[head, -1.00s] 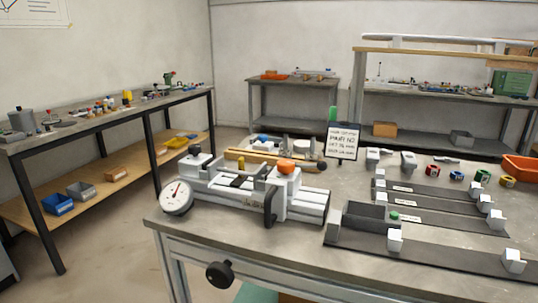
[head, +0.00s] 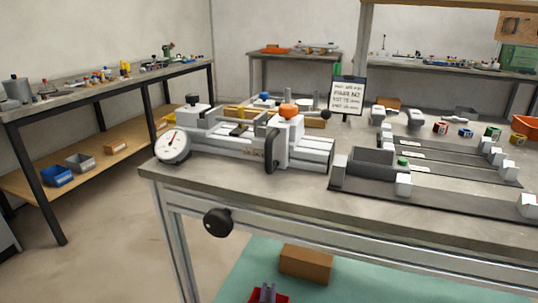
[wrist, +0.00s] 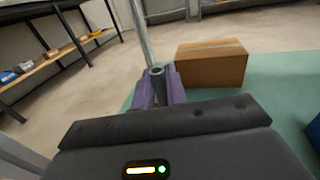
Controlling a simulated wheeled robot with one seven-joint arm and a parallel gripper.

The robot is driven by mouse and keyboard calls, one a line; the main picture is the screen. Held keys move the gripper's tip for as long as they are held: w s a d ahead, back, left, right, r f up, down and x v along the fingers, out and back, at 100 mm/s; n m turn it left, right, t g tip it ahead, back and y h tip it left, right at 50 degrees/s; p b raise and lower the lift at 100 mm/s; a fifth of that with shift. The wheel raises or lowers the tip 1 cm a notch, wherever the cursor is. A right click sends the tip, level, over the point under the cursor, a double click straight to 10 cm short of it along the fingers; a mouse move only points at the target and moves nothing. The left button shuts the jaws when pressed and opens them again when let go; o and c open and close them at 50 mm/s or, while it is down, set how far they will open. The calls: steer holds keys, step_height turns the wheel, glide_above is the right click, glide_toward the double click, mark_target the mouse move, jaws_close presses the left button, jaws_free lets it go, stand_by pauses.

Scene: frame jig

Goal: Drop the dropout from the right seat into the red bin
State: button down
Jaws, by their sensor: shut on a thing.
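My gripper (wrist: 157,88) shows purple fingers closed around a small grey piece with a round hole (wrist: 156,72), which looks like the dropout. Most of the piece is hidden between the fingers. In the head view, the purple fingertips (head: 267,291) appear at the bottom edge, in front of or over the red bin (head: 254,298). Only a little of the bin's red shows, and its inside is hidden. In the wrist view the gripper body hides the bin. The frame jig (head: 240,148), with a dial gauge and orange knob, stands on the bench; its right seat is not clear.
A brown box (head: 305,264) stands on the green mat (head: 385,280), right of and beyond the gripper. A blue object (wrist: 313,130) is at the wrist view's right edge. The workbench edge (head: 330,215) and its leg (head: 185,265) are close by. Bare floor lies left.

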steer(key=c, duration=1.3)
jaws_free()
steer(key=shift+c, duration=0.2)
steer(key=shift+w, duration=0.1)
steer(key=shift+d, duration=0.1)
steer(key=shift+s, duration=0.4)
steer(key=s+a+p, duration=0.2)
steer(key=s+p, duration=0.4)
steer(key=s, duration=1)
steer(key=shift+s, duration=0.3)
